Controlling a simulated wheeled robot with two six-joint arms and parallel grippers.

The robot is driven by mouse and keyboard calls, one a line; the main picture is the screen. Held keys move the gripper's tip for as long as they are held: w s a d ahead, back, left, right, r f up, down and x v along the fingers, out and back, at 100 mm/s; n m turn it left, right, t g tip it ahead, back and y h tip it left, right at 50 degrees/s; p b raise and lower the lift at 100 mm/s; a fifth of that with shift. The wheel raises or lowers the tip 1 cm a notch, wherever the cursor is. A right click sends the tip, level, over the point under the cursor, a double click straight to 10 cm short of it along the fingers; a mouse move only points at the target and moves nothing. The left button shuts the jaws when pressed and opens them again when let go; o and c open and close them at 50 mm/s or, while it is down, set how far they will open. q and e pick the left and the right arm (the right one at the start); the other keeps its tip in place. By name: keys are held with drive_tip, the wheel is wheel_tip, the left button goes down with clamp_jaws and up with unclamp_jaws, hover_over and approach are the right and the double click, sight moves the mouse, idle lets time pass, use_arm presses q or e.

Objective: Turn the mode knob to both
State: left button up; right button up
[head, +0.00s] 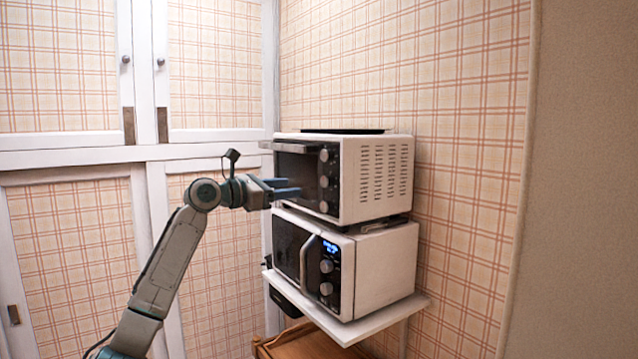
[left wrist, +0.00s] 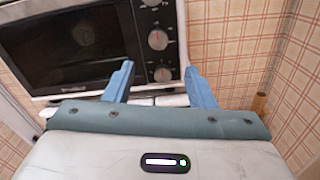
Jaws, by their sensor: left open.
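A white toaster oven (head: 375,180) with a dark glass door stands on top of a second appliance. Its front panel has three round silver knobs in a column: a top knob (head: 324,155), a middle knob (head: 324,181) and a bottom knob (head: 324,207). I cannot read which one is the mode knob. My left gripper (head: 298,188) is open, with blue fingers pointing at the panel. In the left wrist view, the middle knob (left wrist: 157,39) shows beyond the fingertips, and the bottom knob (left wrist: 163,75) shows between the fingers. No contact is visible. My right gripper is not in view.
A white microwave (head: 383,270) with a lit blue display sits below the oven on a white shelf (head: 345,331). A dark flat item (head: 343,131) lies on the oven. White-framed cupboard doors (head: 215,65) stand behind at left. A wooden piece (head: 300,343) is underneath.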

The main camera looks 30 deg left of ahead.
sight(323, 181)
use_arm(q)
drive_tip(key=p+x, duration=0.1)
drive_tip(key=x, duration=0.2)
drive_tip(key=p+x, duration=0.2)
drive_tip(key=x, duration=0.1)
drive_tip(key=p+x, duration=0.1)
drive_tip(key=x, duration=0.3)
drive_tip(key=shift+w+r+p, duration=0.1)
drive_tip(key=shift+r+p, duration=0.25)
drive_tip(key=shift+p, duration=0.05)
drive_tip(key=shift+w+d+f, duration=0.1)
drive_tip(key=shift+w, duration=0.2)
drive_tip(key=c, duration=1)
drive_tip(key=shift+o, duration=0.2)
